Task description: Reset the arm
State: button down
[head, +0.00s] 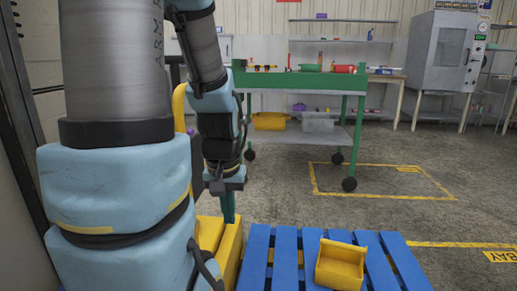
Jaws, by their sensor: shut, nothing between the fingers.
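My gripper (227,186) hangs below my blue and grey arm links, left of the picture's middle. It points down and is shut, with nothing seen in it. No hose can be made out clearly in this view. My large arm links hide much of the left side.
A blue slatted pallet (286,262) with a yellow bin (340,264) stands at the front. Behind is a green wheeled cart (305,80) carrying tools and bins. A grey cabinet (438,52) stands at the back right. The floor (300,205) between pallet and cart is clear.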

notch_tip(320, 180, up, 29)
jog(key=p, duration=2.7)
